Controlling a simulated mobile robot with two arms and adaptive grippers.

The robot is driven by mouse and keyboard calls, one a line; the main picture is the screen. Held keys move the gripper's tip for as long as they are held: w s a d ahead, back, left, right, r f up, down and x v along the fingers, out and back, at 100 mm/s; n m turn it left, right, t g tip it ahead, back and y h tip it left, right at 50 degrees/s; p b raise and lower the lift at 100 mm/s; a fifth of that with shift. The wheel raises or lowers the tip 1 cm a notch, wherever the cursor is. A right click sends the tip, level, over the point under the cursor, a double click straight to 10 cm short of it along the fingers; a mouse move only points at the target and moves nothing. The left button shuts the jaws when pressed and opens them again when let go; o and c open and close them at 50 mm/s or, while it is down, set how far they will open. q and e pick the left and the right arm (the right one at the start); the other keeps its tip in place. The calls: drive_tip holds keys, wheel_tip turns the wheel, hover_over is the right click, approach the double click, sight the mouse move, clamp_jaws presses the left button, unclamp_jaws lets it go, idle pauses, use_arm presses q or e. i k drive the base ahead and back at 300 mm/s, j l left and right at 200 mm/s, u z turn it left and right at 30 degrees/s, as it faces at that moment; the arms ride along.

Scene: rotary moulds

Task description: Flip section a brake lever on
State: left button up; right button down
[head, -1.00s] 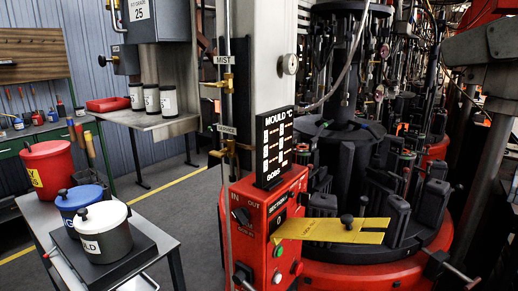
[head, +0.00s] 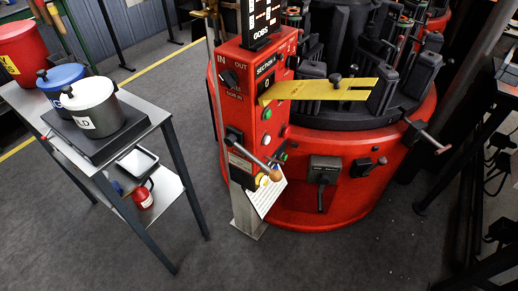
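A red control box (head: 252,95) with a section label near its top stands in the middle of the head view. A lever with a brown ball knob (head: 275,175) sticks out from its lower front, pointing down and to the right. A dark plate with a short handle hanging down (head: 322,182) is on the red machine base (head: 355,205). Another bar-like lever (head: 428,137) sticks out at the base's right edge. I cannot read which of these is the brake lever. Neither of my grippers is in view.
A grey trolley (head: 160,113) with a white pot (head: 93,108) and a blue pot (head: 62,84) stands at left. The floor (head: 225,268) in front is clear.

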sight(381, 161)
drive_tip(key=i+j+z, duration=0.35)
drive_tip(key=j, duration=0.25)
drive_tip(key=j+z, duration=0.2)
drive_tip(key=i+j+z, duration=0.2)
drive_tip(key=j, duration=0.25)
drive_tip(key=k, duration=0.05)
